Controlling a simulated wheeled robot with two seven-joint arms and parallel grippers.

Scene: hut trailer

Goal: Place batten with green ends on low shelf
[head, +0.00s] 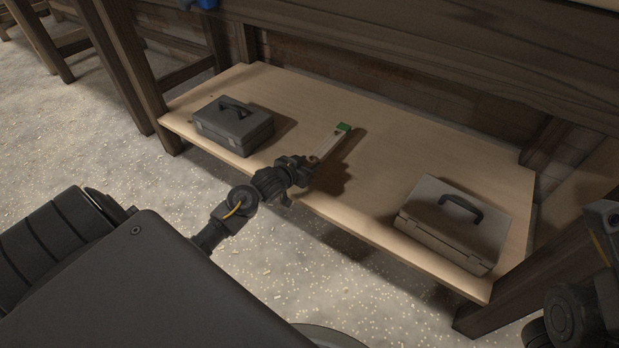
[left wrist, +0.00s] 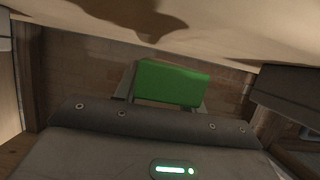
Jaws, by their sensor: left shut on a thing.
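The batten (head: 328,146) is a pale bar with a green far end (head: 344,127). It is over the low shelf (head: 390,160), between two toolboxes, and casts a shadow to its right. My left gripper (head: 309,163) is shut on the batten's near part, above the shelf's front edge. The near end is hidden by the gripper. The left wrist view shows the green end (left wrist: 172,82) beyond the gripper, apart from the shelf surface (left wrist: 225,28). Whether the batten touches the shelf is hard to tell. My right gripper is not seen; only parts of that arm show at lower right.
A dark grey toolbox (head: 232,125) stands on the shelf's left part and a lighter grey toolbox (head: 453,222) on its right. A heavy wooden beam (head: 400,45) runs above the shelf, with posts at the sides. Bare shelf lies around the batten.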

